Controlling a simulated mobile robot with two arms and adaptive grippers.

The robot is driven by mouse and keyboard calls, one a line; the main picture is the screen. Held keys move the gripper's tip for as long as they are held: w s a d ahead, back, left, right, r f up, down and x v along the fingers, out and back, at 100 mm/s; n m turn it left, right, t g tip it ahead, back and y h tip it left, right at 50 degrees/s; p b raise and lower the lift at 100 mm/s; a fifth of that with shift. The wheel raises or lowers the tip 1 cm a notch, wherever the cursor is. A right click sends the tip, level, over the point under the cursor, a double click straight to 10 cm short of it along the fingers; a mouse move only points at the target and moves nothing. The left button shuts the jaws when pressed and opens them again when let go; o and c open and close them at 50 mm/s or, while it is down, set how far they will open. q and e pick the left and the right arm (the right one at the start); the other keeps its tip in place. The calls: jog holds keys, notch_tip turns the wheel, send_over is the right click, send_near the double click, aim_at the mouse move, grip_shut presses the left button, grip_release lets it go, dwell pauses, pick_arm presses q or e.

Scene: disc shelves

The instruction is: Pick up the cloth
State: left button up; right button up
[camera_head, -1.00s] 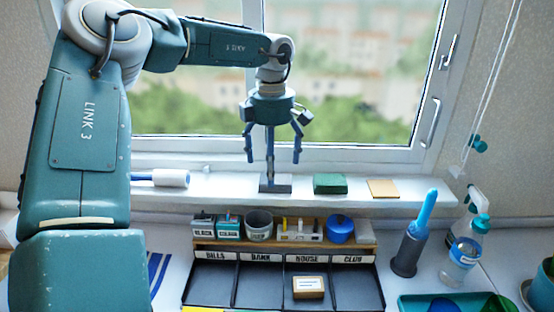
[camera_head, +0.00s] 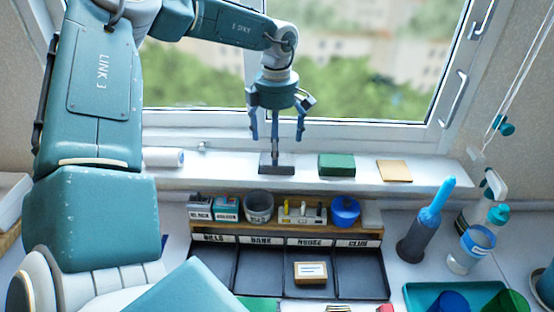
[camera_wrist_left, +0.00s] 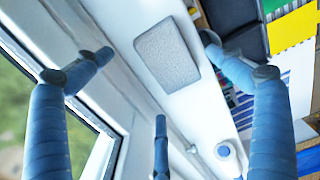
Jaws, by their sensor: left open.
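My left gripper (camera_head: 277,138) is open and empty, with its fingers pointing down just above a grey speckled pad (camera_head: 276,163) on the windowsill. In the left wrist view the pad (camera_wrist_left: 167,53) lies flat between the spread fingers (camera_wrist_left: 152,62). A flat tan piece (camera_head: 394,171) lies farther right on the sill. A white cloth with blue stripes (camera_wrist_left: 240,108) shows partly in the left wrist view; my arm mostly covers its place in the head view. I cannot tell for certain which of these is the task's cloth. My right gripper is not in view.
A green block (camera_head: 337,165) sits right of the pad; a white roll (camera_head: 163,157) lies to its left. The window stands close behind. Below the sill are a labelled tray (camera_head: 235,270), a shelf of small pots (camera_head: 372,216) and a spray bottle (camera_head: 470,250).

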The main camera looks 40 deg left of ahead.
pick_arm(q)
jog(key=f, duration=0.1)
jog(key=f+p, duration=0.1)
jog(key=f, duration=0.1)
jog(key=shift+s+d+f, duration=0.15)
jog(key=shift+d+f, duration=0.05)
jog(key=shift+f, duration=0.35)
jog(key=shift+c, duration=1)
jog(key=c, duration=1)
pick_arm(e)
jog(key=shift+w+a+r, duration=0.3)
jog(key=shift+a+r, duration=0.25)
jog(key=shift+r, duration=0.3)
pick_arm(q)
jog(key=shift+r, duration=0.1)
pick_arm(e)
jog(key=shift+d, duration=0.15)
pick_arm(q)
jog(key=shift+r, duration=0.6)
jog(key=shift+r+b, duration=1.2)
jog(key=shift+r, duration=8.2)
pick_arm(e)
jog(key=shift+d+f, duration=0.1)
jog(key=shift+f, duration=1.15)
